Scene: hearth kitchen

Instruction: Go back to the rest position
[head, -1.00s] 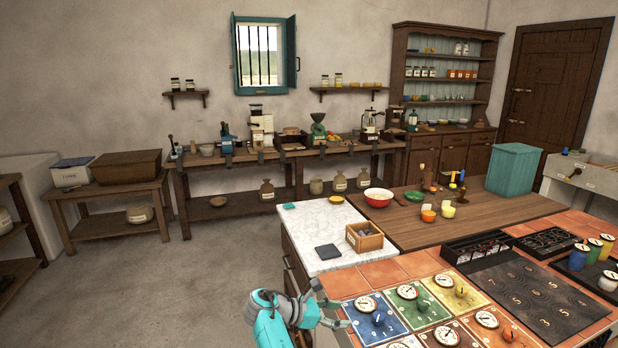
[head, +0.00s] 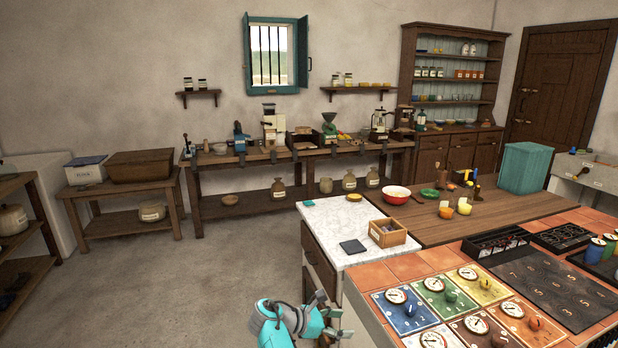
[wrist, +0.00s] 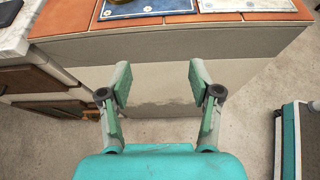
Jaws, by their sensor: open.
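My gripper (wrist: 158,85) is open and empty in the wrist view, its two fingers spread apart. It points at the grey side of the tiled counter (wrist: 170,57), below the orange tile edge, with no object between the fingers. In the head view my gripper (head: 331,317) shows at the bottom, beside the counter's left side and lower than its top. The blue dial panel (head: 408,312) on the counter lies to the right of my gripper.
A marble top (head: 343,226) with a dark slate and a wooden box (head: 387,233) stands just beyond my gripper. A wooden table (head: 430,225) carries a red bowl (head: 396,195). Open floor (head: 200,290) lies to the left.

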